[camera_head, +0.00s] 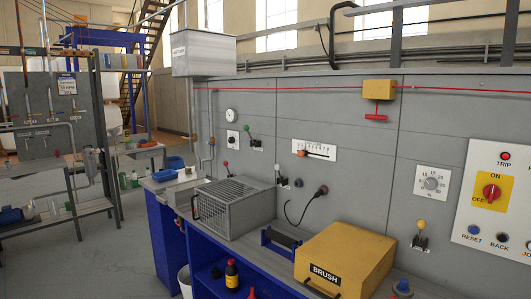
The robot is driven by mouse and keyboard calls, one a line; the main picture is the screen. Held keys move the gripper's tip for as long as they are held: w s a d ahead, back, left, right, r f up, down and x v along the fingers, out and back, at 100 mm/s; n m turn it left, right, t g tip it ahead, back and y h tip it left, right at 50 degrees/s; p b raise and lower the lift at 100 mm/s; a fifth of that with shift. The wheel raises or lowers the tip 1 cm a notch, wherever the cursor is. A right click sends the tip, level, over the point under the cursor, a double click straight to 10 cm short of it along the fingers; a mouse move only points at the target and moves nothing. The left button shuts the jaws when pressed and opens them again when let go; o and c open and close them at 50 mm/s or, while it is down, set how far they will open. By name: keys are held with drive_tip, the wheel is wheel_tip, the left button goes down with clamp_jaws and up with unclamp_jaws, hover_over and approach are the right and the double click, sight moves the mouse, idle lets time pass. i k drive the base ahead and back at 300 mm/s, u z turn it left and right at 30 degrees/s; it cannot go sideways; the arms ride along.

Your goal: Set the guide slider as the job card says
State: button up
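The slider (301,153) shows as a small orange-red knob near the left end of a white scale plate (318,147) on the grey machine panel. Marks run along the top of the plate, and a slot runs to the right of the knob. The marks are too small to read. I cannot make out a readable job card; a small white sheet with print (67,86) hangs on the rack at far left, too small to read. My gripper is not in view.
A wire cage box (235,208), a dark roller in a blue frame (281,243) and a yellow BRUSH box (346,262) stand on the blue bench below the panel.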

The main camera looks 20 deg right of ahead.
sight(300, 154)
drive_tip(key=u, duration=0.4)
drive_tip(key=i, duration=1.8)
drive_tip(key=u, duration=0.05)
